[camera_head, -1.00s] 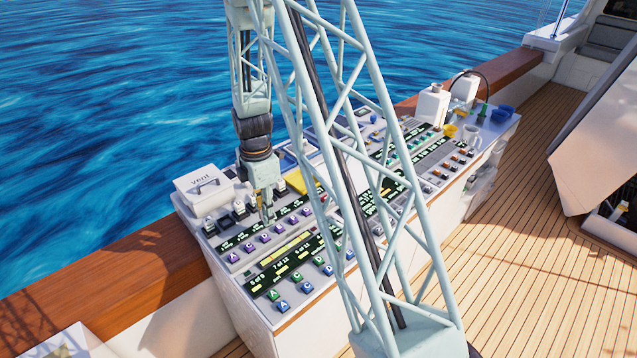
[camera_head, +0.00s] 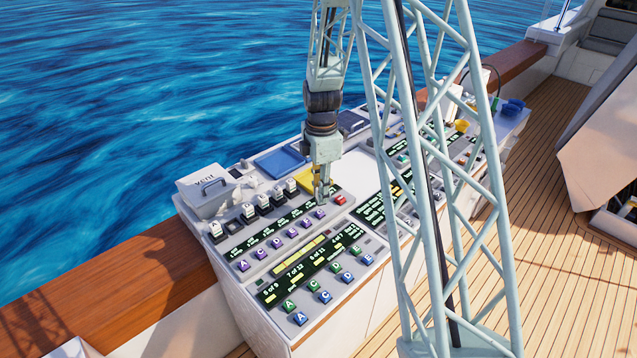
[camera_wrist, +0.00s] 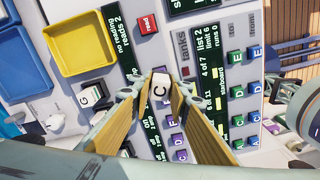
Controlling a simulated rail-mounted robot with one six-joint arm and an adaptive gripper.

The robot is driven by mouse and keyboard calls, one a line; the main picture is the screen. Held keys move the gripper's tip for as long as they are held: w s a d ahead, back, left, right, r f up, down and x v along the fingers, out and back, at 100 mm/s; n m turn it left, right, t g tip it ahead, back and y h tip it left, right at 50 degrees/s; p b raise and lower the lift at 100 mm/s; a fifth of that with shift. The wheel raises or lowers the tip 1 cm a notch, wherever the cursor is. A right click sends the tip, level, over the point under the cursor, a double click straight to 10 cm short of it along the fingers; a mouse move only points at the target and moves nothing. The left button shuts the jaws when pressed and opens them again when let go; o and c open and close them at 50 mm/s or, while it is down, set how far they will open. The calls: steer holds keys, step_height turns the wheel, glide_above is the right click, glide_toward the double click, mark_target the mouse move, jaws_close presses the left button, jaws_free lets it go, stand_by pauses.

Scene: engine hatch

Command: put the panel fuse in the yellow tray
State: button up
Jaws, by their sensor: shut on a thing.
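My gripper (camera_head: 321,197) is over the console, just in front of the yellow tray. In the head view the held block is too small and covered to make out. The yellow tray (camera_head: 305,180) is partly hidden behind my gripper in the head view. In the wrist view the yellow tray (camera_wrist: 112,67) lies up and left of the fingertips, and its visible floor is empty. The fuse is outside the tray.
A blue tray (camera_head: 280,161) lies beside the yellow one. Several white-topped blocks in black holders (camera_head: 248,211) stand in a row to the left. A white vent box (camera_head: 206,188) is at the far left. A red button (camera_wrist: 147,24) is near the yellow tray.

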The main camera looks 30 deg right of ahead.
steer(key=shift+w, duration=0.15)
steer(key=w+d, duration=0.1)
steer(key=w, duration=0.4)
steer(key=w+d+f+p, duration=0.1)
steer(key=w, duration=0.3)
steer(key=w+d, duration=0.1)
steer(key=w, duration=0.4)
steer(key=shift+w+d+f+p, duration=0.2)
steer(key=shift+w+d+p, duration=0.1)
steer(key=shift+w, duration=0.15)
steer(key=shift+w+d+f, duration=0.1)
steer(key=shift+w+f, duration=0.05)
steer(key=shift+f, duration=1.65)
steer(key=shift+f, duration=0.1)
steer(key=o, duration=0.8)
